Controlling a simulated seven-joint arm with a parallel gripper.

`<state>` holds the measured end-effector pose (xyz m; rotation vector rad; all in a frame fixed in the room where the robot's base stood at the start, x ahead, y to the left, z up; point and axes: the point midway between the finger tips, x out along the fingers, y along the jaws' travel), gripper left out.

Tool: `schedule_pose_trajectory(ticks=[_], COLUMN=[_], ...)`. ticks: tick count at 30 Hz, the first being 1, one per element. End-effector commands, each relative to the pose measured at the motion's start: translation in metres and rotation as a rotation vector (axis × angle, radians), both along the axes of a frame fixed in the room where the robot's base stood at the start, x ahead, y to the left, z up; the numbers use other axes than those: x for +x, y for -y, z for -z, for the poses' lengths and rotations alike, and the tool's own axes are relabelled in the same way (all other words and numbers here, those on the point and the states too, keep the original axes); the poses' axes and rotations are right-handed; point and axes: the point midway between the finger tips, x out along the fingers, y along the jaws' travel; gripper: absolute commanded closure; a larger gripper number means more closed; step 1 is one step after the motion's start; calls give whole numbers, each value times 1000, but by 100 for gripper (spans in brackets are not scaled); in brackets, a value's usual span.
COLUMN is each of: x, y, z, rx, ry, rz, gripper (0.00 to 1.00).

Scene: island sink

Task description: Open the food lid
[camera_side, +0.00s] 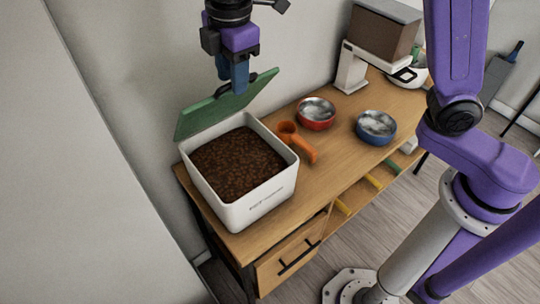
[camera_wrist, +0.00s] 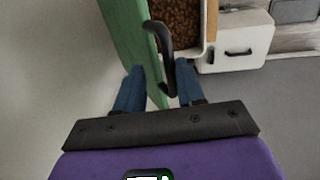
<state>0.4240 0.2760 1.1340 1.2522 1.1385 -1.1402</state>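The green food lid (camera_side: 212,112) stands tilted up at the back of the white food container (camera_side: 236,215), which is open and full of brown kibble (camera_side: 238,163). The lid also shows in the wrist view (camera_wrist: 130,30), edge toward the camera. My gripper (camera_side: 240,88) is at the upper part of the raised lid. In the wrist view its two blue fingers (camera_wrist: 158,88) are apart, with the lid's edge and the handle between them. Whether a finger touches the lid cannot be seen.
An orange scoop (camera_side: 297,142) lies right of the container on the wooden table (camera_side: 335,150). A red bowl (camera_side: 316,114) and a blue bowl (camera_side: 376,127) stand further right. A white and brown dispenser (camera_side: 378,40) is at the back. The wall is close behind the lid.

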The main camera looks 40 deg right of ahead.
Motion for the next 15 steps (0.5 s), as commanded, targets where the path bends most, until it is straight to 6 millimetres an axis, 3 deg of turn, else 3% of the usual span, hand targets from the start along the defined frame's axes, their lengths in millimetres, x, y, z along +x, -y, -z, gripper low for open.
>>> schedule_pose_trajectory(ticks=[15], x=[-56], y=[1], z=[47], rx=[-1], ry=[101], rz=[-4], gripper=[62])
